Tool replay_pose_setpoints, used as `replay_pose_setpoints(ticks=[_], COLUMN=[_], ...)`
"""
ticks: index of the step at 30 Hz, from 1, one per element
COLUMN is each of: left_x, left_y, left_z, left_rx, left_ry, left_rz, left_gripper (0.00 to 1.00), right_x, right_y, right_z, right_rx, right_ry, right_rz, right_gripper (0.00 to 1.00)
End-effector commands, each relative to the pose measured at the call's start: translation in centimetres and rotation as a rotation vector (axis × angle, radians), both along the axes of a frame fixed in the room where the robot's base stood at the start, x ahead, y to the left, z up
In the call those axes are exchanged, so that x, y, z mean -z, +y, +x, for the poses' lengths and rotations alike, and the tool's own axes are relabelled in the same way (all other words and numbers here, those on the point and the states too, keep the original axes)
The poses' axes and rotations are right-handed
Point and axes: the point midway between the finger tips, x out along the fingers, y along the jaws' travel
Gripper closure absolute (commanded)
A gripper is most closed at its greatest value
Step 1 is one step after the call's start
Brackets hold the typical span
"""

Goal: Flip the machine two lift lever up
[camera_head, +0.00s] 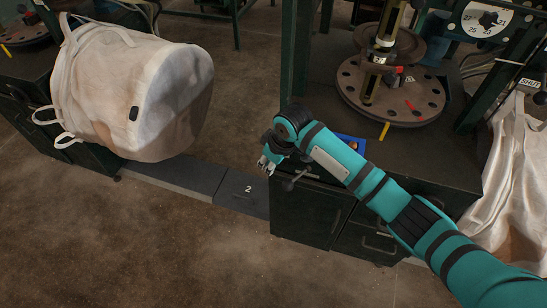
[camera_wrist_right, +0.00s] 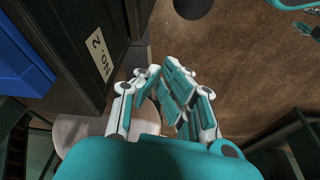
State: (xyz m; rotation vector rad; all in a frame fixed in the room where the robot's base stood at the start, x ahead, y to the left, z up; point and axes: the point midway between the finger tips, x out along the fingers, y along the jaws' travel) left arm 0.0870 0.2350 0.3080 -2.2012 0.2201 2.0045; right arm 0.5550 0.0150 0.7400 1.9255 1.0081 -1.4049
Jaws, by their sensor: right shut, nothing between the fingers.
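A lever with a dark round knob (camera_head: 288,186) sticks out from the front of the dark machine cabinet, just below my right forearm. It slopes down and outward from the cabinet. A dark ball (camera_wrist_right: 191,6), apparently the same knob, is cut off at the top edge of the wrist view. My right gripper (camera_head: 264,165) is shut and empty, in front of the cabinet corner, to the left of and slightly above the knob, and apart from it. In the wrist view, its fingers (camera_wrist_right: 175,80) are together over the floor. My left gripper is not in view.
A "NO. 2" label (camera_wrist_right: 98,52) is on the cabinet, and a floor plate marked 2 (camera_head: 248,189) lies beside it. A blue bin (camera_wrist_right: 22,60) is on top. A white bulk bag (camera_head: 135,90) hangs at left. A round holed plate (camera_head: 395,95) stands on the cabinet.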

Motion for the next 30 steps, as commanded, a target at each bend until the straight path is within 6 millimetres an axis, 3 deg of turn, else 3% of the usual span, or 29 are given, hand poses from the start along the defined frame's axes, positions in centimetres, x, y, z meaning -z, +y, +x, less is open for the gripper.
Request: replay_pose_setpoints(ticks=[5, 15, 30], left_x=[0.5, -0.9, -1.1], left_y=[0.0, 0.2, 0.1], left_z=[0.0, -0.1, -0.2], left_rx=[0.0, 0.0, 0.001], left_ry=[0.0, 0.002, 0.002], left_rz=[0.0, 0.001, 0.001], left_gripper=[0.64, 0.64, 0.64], right_x=[3.1, 2.1, 2.0], right_y=[0.8, -2.3, -2.7], right_z=[0.5, -1.6, -1.8], right_rx=[0.001, -0.001, -0.003], right_ry=[0.002, -0.002, -0.001], right_rz=[-0.001, 0.0, 0.001], right_gripper=[1.0, 1.0, 1.0])
